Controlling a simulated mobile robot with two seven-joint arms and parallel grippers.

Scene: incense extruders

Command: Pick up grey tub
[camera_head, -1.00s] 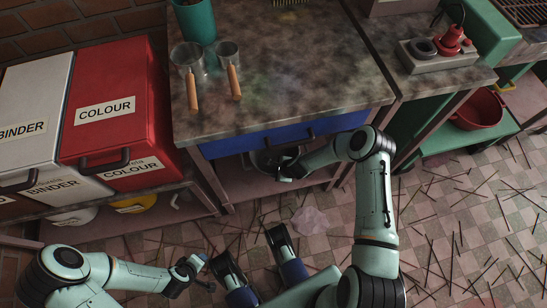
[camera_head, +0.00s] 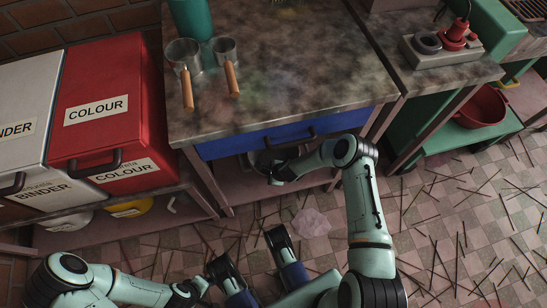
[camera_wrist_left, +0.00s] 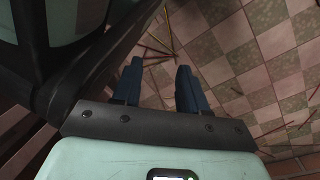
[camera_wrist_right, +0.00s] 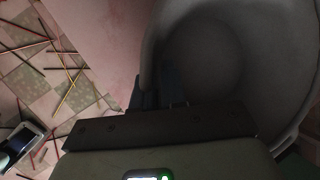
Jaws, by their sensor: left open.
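The grey tub (camera_wrist_right: 235,45) fills much of the right wrist view, open side up. In the head view it (camera_head: 253,163) is partly hidden in shadow on the low shelf under the workbench. My right gripper (camera_wrist_right: 157,90) is at the tub's left wall in the right wrist view, its dark fingers at the rim. Shadow hides whether the fingers press on the wall. My left gripper (camera_wrist_left: 157,80) is open and empty above the tiled floor, its blue fingers apart, far from the tub.
The blue drawer (camera_head: 285,134) and workbench top (camera_head: 300,70) overhang the right gripper. A red bin (camera_head: 105,90) stands at left. Thin sticks litter the floor around a pale crumpled piece (camera_head: 311,222). A red bowl (camera_head: 483,107) sits on the right shelf.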

